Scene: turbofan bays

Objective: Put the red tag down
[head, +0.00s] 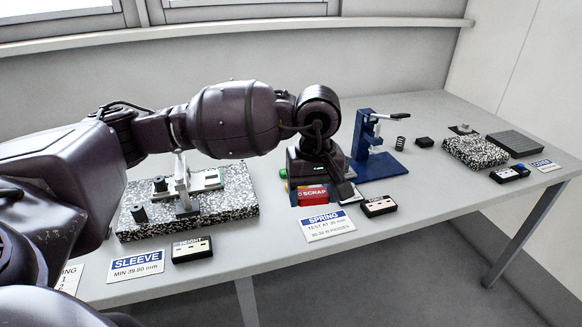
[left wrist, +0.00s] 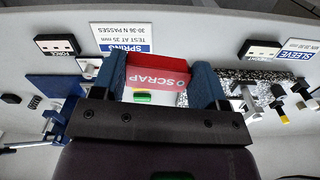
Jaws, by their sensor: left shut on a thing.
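The red tag (head: 311,194), a red block lettered SCRAP, is at the middle of the workbench, behind the SPRING card. It also shows in the left wrist view (left wrist: 158,74), its lettering upside down, between the two blue fingers. My left gripper (head: 316,188) reaches down over it and is shut on it, with a finger at each side. The gripper body hides part of the tag in the head view. I cannot tell whether the tag's underside touches the bench. A small green and yellow piece (left wrist: 142,97) shows beside the tag. My right gripper is not in view.
The SPRING card (head: 327,224) and FORCE box (head: 378,206) lie just in front. A blue lever press (head: 373,164) stands to the right. A speckled block with a gauge stand (head: 240,196) is on the left. The front strip beyond the FORCE box is clear.

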